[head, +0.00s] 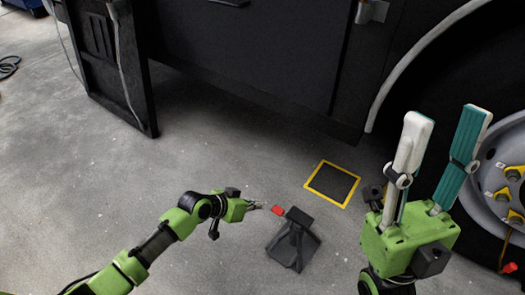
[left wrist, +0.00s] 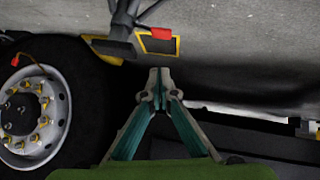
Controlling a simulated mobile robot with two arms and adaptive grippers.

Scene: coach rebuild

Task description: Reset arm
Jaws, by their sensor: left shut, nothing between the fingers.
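My left arm reaches in from the left in the head view. Its gripper (head: 258,205) is small there, its tip just left of a red piece (head: 277,209). In the left wrist view the left gripper (left wrist: 158,80) has its fingertips together with nothing between them. My right gripper (head: 447,114) stands at the right of the head view, fingers pointing up. Its white and teal fingers are apart, with nothing seen between them.
A dark stand (head: 294,241) is beside the red piece. A yellow-edged dark square (head: 332,184) lies on the grey floor. A dark vehicle body (head: 250,50) spans the back, with a wheel (head: 500,185) at right. Open floor (head: 200,130) lies left of centre.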

